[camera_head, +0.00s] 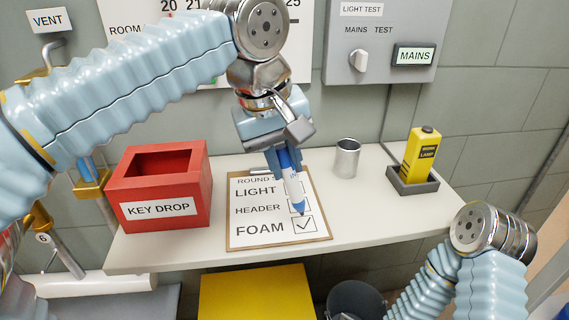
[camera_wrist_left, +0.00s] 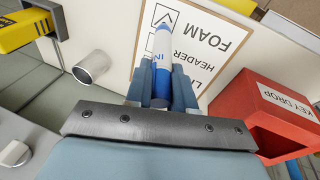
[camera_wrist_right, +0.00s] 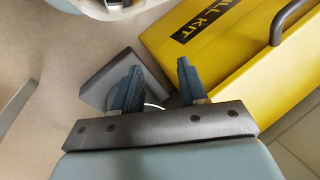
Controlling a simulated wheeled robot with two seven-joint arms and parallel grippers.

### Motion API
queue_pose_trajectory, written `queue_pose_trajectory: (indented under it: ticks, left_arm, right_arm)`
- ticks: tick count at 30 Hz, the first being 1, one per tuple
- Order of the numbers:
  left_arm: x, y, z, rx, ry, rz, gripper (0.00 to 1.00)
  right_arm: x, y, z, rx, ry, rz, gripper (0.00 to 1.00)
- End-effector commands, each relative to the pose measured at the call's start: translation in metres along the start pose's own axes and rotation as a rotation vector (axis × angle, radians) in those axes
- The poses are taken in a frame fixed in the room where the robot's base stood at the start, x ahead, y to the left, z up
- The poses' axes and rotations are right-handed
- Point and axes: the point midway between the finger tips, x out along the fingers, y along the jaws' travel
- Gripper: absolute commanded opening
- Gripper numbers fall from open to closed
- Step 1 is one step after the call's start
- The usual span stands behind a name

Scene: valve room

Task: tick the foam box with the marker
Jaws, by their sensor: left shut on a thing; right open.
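The clipboard (camera_head: 245,222) lies on the shelf with a sheet listing LIGHT, HEADER and FOAM. The foam box (camera_head: 304,224) has a black tick in it, also seen in the left wrist view (camera_wrist_left: 164,15). My left gripper (camera_head: 283,163) is shut on the blue and white marker (camera_head: 294,186), which points down with its tip at the foam box's upper edge. I cannot tell whether the tip touches the paper. The marker partly hides the header box (camera_head: 296,206); the light box is hidden. My right gripper (camera_wrist_right: 155,85) is open and empty, below the shelf.
The red key drop box (camera_head: 190,195) stands left of the clipboard. A metal cup (camera_head: 347,158) and a yellow lamp (camera_head: 420,155) in a dark holder stand to the right. Below the shelf are a yellow case (camera_head: 257,295) and a dark bucket (camera_head: 355,300).

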Motion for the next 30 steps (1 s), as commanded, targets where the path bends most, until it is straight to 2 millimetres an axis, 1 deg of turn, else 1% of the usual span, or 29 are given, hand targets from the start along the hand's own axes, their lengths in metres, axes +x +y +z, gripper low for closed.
queue_pose_trajectory:
  ticks: [15,19,30]
  left_arm:
    - [-0.045,0.012,-0.006,0.001,0.001,0.004,0.0]
    - [-0.049,0.013,-0.006,0.001,0.001,0.003,0.0]
    - [-0.049,0.013,-0.006,0.0,0.001,0.003,0.0]
  right_arm:
    - [0.001,0.0,0.0,0.0,0.0,0.0,0.43]
    - [0.001,0.0,0.0,0.0,0.0,0.0,0.43]
    - [0.001,0.0,0.0,-0.003,-0.002,-0.002,0.43]
